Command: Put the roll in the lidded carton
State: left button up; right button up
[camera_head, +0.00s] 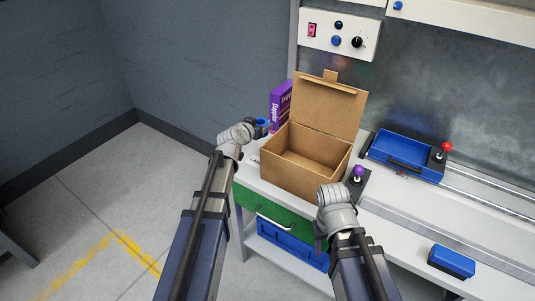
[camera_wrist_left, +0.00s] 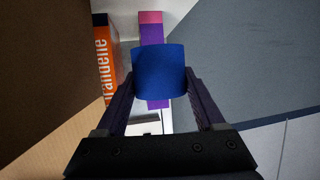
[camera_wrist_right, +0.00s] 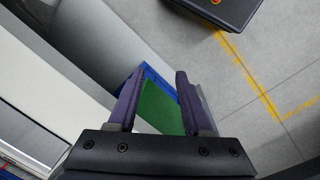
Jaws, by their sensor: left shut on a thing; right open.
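The roll (camera_wrist_left: 158,72) is blue and sits between the fingers of my left gripper (camera_wrist_left: 158,82), which is shut on it. In the head view the roll (camera_head: 262,122) shows as a small blue shape at the left gripper, raised just left of the carton. The lidded carton (camera_head: 284,172) is brown cardboard on the white bench, with its lid standing up at the back. Its inside looks empty. The carton's brown cardboard also fills the left of the left wrist view (camera_wrist_left: 40,60). My right gripper (camera_wrist_right: 155,88) is open and empty, in front of the bench.
A purple box (camera_head: 280,98) stands behind the carton; an orange box (camera_wrist_left: 106,62) shows in the left wrist view. A purple-knobbed joystick (camera_head: 358,174) is close right of the carton. A blue tray (camera_head: 376,152) and a blue block (camera_head: 452,261) are farther right.

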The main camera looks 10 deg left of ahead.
pick_arm(q)
notch_tip(320, 180, down, 5)
jog(key=b, duration=0.3)
jog(key=shift+r+b, duration=0.15)
jog(key=shift+b, duration=0.15)
notch_tip(320, 180, down, 4)
jog(key=b, duration=0.3)
jog(key=shift+r+b, duration=0.15)
jog(key=shift+b, duration=0.15)
jog(key=shift+f, duration=0.2)
jog(key=o, duration=1.1)
jog(key=shift+r, duration=0.15)
